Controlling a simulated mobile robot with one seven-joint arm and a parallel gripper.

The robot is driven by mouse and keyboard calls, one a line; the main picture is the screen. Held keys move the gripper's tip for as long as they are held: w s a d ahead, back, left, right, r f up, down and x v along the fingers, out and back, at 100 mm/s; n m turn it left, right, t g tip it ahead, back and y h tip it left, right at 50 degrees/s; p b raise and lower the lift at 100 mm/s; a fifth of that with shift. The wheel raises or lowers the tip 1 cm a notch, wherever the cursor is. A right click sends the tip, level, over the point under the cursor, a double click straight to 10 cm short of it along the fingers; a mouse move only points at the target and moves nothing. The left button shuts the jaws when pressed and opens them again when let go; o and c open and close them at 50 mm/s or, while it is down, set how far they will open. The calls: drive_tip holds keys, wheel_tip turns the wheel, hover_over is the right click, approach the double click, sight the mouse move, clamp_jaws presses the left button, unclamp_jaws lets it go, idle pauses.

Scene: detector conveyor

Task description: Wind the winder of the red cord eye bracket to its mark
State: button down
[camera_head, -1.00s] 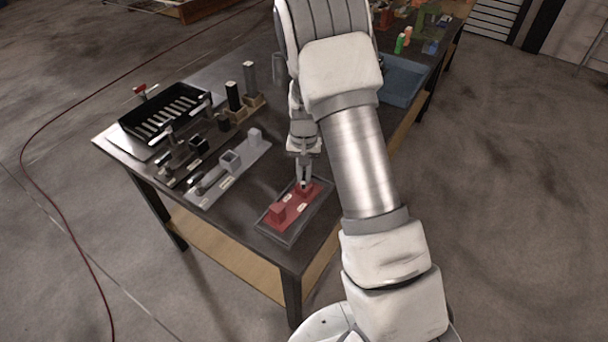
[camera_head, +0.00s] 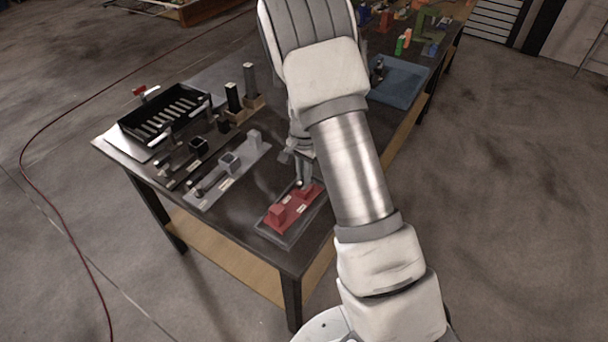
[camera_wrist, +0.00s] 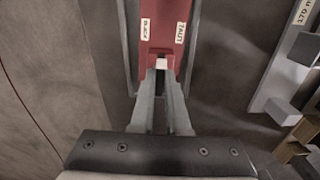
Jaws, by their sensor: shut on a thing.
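The red cord eye bracket (camera_head: 291,208) sits in a dark grey tray (camera_head: 268,232) near the table's front corner. A red block stands at its near end. In the wrist view the red bracket (camera_wrist: 153,40) carries two white labels, one reading "SLACK" and one "TAUT". My gripper (camera_wrist: 161,72) points down at the bracket's far end. Its fingers are shut on a small pale winder (camera_wrist: 161,63) between and just below the labels. The winder's mark and exact angle are too small to tell. My arm hides part of the tray's right side.
A grey fixture plate (camera_head: 210,196) with posts lies to the left of the tray. Beyond it are dark fixtures and a black slotted tray (camera_head: 150,124). A blue bin (camera_head: 405,82) stands behind my arm to the right. The table's front edge is close to the tray.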

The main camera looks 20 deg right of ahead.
idle(0.3)
drive_tip(key=c, duration=0.9)
unclamp_jaws()
wheel_tip(320, 180, up, 18)
drive_tip(key=shift+f, duration=0.25)
